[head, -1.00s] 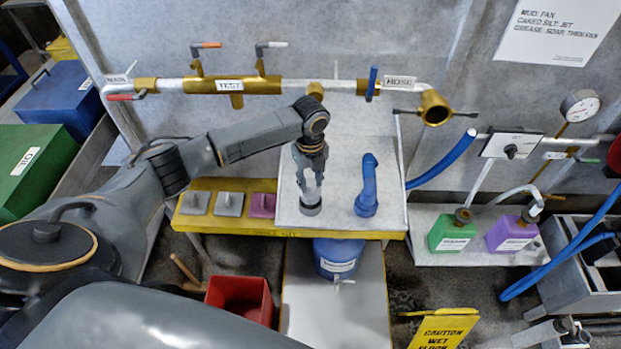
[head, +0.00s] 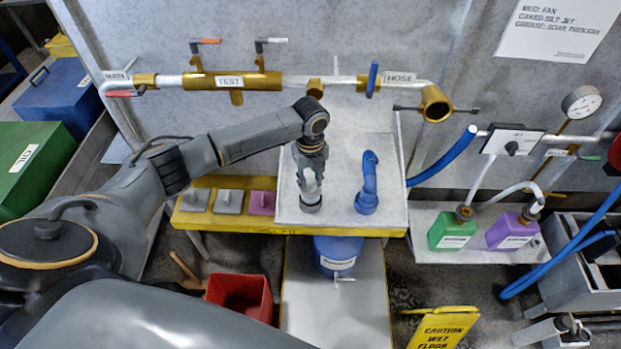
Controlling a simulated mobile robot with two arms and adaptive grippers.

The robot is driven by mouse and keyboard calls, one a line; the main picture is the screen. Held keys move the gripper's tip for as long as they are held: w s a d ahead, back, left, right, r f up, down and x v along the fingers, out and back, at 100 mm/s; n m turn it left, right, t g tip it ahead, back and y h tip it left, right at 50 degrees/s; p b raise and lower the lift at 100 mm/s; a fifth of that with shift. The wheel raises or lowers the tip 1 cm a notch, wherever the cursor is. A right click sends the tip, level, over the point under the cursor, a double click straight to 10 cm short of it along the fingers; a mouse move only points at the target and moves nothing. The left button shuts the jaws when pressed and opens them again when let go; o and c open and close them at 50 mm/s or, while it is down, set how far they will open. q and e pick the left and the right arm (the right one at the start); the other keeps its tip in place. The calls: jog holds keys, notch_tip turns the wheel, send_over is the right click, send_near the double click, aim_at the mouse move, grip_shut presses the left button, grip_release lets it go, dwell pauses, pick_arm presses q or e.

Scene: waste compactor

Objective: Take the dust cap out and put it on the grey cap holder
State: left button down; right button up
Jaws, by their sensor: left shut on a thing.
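My left gripper (head: 310,185) points down over the pale board on the bench and is shut on a small grey piece, which I take to be the dust cap. A short dark grey round piece (head: 311,206) shows right under the fingertips, at the board's surface. It may be the grey cap holder; the fingers hide where cap and holder meet, so I cannot tell whether they touch. The brass hose coupling (head: 436,104) on the wall pipe at the upper right shows an open, dark mouth. My right gripper is not in view.
A blue bent nozzle (head: 367,185) stands upright close to the right of my gripper. Two grey blocks and one purple block (head: 261,203) sit to the left on the yellow ledge. A red bin (head: 240,296) stands below. Green and purple bottles (head: 511,232) stand at right.

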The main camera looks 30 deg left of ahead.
pick_arm(q)
jog(key=shift+f+b, duration=0.75)
jog(key=shift+f, duration=0.7)
dwell(0.3)
jog(key=c, duration=0.7)
grip_release()
jog(key=shift+o, duration=0.2)
notch_tip(320, 180, up, 3)
jog(key=p, duration=0.2)
jog(key=shift+p, duration=0.4)
jog(key=shift+r, duration=2.05)
jog(key=shift+s+f, duration=0.1)
